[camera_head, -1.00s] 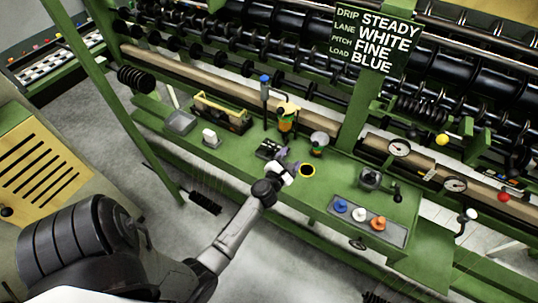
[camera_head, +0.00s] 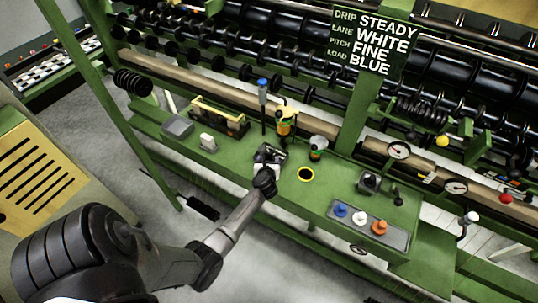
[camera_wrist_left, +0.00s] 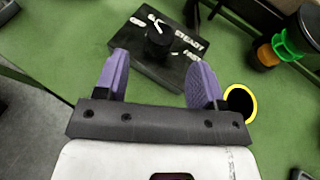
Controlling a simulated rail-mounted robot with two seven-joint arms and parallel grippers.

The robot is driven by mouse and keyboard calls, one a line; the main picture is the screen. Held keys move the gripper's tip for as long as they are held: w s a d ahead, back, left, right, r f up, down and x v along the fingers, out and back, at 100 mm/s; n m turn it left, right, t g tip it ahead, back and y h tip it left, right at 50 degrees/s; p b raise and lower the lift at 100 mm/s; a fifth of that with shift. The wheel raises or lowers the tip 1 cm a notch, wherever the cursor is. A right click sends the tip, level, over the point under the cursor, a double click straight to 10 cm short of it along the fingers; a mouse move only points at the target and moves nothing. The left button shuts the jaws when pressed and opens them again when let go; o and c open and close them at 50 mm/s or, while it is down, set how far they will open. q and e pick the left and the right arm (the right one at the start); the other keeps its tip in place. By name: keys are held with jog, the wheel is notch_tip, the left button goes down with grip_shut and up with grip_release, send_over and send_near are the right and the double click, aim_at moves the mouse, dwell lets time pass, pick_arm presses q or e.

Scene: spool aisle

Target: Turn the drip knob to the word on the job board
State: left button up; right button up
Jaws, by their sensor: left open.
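The job board (camera_head: 374,42) at the top of the head view reads DRIP STEADY. The drip knob (camera_wrist_left: 158,43) is a black round knob on a dark plate (camera_wrist_left: 128,42) in the left wrist view. STEADY and FAST are printed at the plate's right; a word at its upper left is partly unreadable. A white pointer line on the knob aims toward the upper left. My left gripper (camera_wrist_left: 159,82) is open, with its purple fingers on either side of the plate's near part, short of the knob in the picture. In the head view my left gripper (camera_head: 267,160) partly hides the plate.
A yellow-ringed hole (camera_head: 306,174) lies right of the gripper. Behind stand an orange-and-green oiler (camera_head: 285,124) and a silver-topped one (camera_head: 318,147). A tray (camera_head: 335,224) with coloured knobs is at right.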

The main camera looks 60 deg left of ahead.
aim_at(269, 155)
pick_arm(q)
jog(key=b+x, duration=0.2)
jog(key=x, duration=0.4)
jog(key=shift+w+a+f, duration=0.1)
jog(key=shift+w+a, duration=0.1)
jog(key=shift+a, duration=0.05)
jog(key=c, duration=0.9)
